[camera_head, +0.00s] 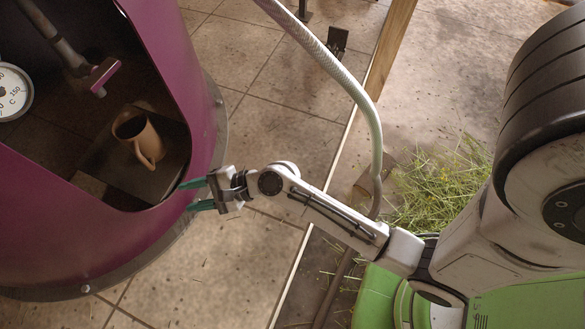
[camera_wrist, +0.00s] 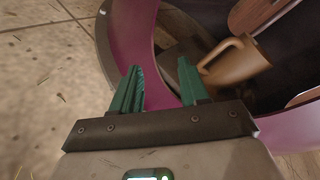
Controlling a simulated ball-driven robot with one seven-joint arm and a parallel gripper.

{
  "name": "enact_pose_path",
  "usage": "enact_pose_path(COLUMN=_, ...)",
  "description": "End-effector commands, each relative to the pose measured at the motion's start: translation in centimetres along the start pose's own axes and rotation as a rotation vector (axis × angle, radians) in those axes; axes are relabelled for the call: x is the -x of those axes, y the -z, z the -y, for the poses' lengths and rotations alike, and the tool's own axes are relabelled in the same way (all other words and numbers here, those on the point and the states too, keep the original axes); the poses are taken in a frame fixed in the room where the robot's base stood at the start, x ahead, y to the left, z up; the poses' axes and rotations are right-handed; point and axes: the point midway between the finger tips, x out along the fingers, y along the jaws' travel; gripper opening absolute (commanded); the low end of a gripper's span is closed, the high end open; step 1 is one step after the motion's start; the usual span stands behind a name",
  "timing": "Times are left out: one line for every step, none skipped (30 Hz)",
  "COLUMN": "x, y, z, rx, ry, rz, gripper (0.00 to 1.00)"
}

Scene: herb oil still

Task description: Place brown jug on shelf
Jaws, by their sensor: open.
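The brown jug (camera_head: 138,136) stands upright on a dark square shelf (camera_head: 160,184) inside the purple still housing, in the head view. Its handle points toward the lower right, on the side of my gripper. My gripper (camera_head: 194,195) is open and empty at the right edge of the housing opening, apart from the jug. In the wrist view the jug (camera_wrist: 236,62) shows beyond the green right finger, with its handle toward my gripper (camera_wrist: 160,88). The jug's base is partly hidden in the wrist view.
The purple housing (camera_head: 180,80) curves around the opening, leaving its rim close to my gripper. A spout with a purple tip (camera_head: 104,74) hangs above the jug, and a round dial (camera_head: 12,92) sits at the left. A grey hose (camera_head: 345,80) crosses near my arm. Cut herbs (camera_head: 440,190) lie on the floor.

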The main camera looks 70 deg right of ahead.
Motion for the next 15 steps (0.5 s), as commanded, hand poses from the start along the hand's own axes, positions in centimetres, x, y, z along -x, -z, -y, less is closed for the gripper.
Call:
enact_pose_path(x=1.0, y=-0.1, z=-1.7, rx=0.207, ry=-0.113, rz=-0.020, gripper=0.44)
enact_pose_path(x=1.8, y=0.0, z=-2.7, rx=0.337, ry=-0.185, rz=-0.031, gripper=0.44)
enact_pose_path(x=2.9, y=0.4, z=-3.9, rx=0.501, ry=-0.284, rz=-0.043, gripper=0.44)
enact_pose_path(x=3.9, y=0.7, z=-4.7, rx=0.622, ry=-0.361, rz=-0.048, gripper=0.44)
enact_pose_path(x=5.0, y=1.1, z=-5.4, rx=0.739, ry=-0.439, rz=-0.052, gripper=0.44)
enact_pose_path(x=6.6, y=1.7, z=-6.2, rx=0.886, ry=-0.547, rz=-0.052, gripper=0.44)
enact_pose_path(x=7.9, y=2.2, z=-6.7, rx=0.991, ry=-0.630, rz=-0.050, gripper=0.44)
enact_pose_path(x=9.3, y=2.7, z=-7.0, rx=1.087, ry=-0.713, rz=-0.045, gripper=0.44)
enact_pose_path(x=11.3, y=3.3, z=-7.3, rx=1.204, ry=-0.824, rz=-0.036, gripper=0.44)
enact_pose_path(x=12.7, y=3.7, z=-7.5, rx=1.281, ry=-0.905, rz=-0.025, gripper=0.44)
enact_pose_path(x=14.1, y=4.0, z=-7.5, rx=1.349, ry=-0.982, rz=-0.012, gripper=0.44)
enact_pose_path(x=15.9, y=4.4, z=-7.5, rx=1.423, ry=-1.079, rz=0.005, gripper=0.44)
enact_pose_path(x=17.2, y=4.6, z=-7.4, rx=1.469, ry=-1.145, rz=0.019, gripper=0.44)
enact_pose_path(x=18.3, y=4.8, z=-7.3, rx=1.507, ry=-1.206, rz=0.034, gripper=0.44)
enact_pose_path(x=19.7, y=4.9, z=-7.1, rx=1.547, ry=-1.276, rz=0.051, gripper=0.44)
